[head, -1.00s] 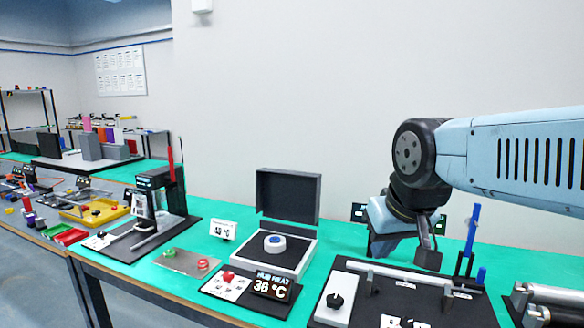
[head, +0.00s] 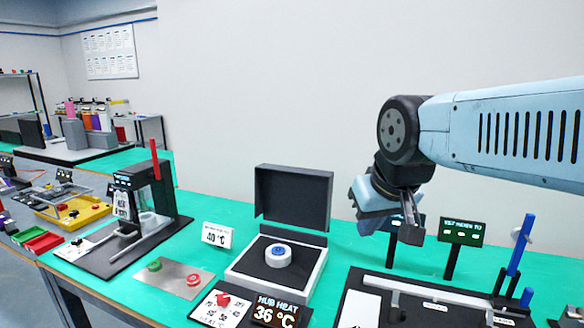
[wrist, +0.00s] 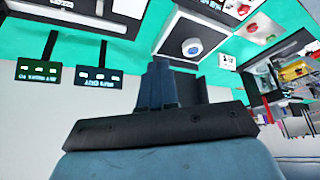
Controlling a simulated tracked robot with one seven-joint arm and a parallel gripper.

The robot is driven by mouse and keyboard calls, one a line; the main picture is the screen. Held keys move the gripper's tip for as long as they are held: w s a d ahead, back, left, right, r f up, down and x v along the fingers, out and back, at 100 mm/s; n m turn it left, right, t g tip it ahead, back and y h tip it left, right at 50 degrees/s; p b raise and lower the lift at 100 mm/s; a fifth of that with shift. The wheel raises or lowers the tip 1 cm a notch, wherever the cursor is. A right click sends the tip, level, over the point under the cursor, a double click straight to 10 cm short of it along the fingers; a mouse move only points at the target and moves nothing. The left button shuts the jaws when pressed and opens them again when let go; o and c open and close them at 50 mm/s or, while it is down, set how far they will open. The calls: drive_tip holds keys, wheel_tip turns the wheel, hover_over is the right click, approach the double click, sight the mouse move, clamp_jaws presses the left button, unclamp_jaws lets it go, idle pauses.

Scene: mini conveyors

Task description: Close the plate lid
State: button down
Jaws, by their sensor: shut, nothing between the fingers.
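The plate lid (head: 293,197) is a dark grey panel standing upright, open, at the back of a shallow light-grey box (head: 242,278). A white puck with a blue top (head: 278,255) sits on the dark plate inside. My gripper (head: 411,234) is shut and empty, in the air to the right of the lid and apart from it. In the wrist view the shut fingers (wrist: 158,68) show at the middle, and the box with the puck (wrist: 192,47) shows beyond them, upside down. The lid is partly hidden there by my gripper.
In front of the box stand a heat display (head: 275,312) and a red-knob panel (head: 215,308). A small temperature sign (head: 217,236) stands to its left. Signs (head: 462,231) and a blue post (head: 520,245) stand to the right. Green tabletop is clear between the lid and the signs.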

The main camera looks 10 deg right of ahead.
drive_tip(key=w+a+r+m+g, duration=0.15)
drive_tip(key=w+r+m, duration=0.25)
drive_tip(key=w, duration=0.5)
drive_tip(key=w+r+m+g, duration=0.2)
drive_tip(key=w+r+m, duration=0.25)
drive_tip(key=w, duration=0.45)
drive_tip(key=w+r+m+g, duration=0.1)
drive_tip(key=w+r+m, duration=0.35)
drive_tip(key=w, duration=0.45)
drive_tip(key=w+d+f+m+g+y, duration=0.1)
drive_tip(key=w+f+m+g, duration=0.2)
drive_tip(key=w, duration=0.5)
drive_tip(key=w+d+f+m+y, duration=0.1)
drive_tip(key=w+f+m, duration=0.35)
drive_tip(key=w, duration=0.35)
drive_tip(key=w+d+f+m+g+y, duration=0.1)
drive_tip(key=w+f+m+g, duration=0.2)
drive_tip(key=w, duration=0.5)
drive_tip(key=s+a+f+m, duration=0.1)
drive_tip(key=s+a+f, duration=0.1)
drive_tip(key=f, duration=0.6)
drive_tip(key=shift+s+a+f+t, duration=0.2)
drive_tip(key=shift+s+a+t, duration=0.05)
drive_tip(key=shift+s+t, duration=0.25)
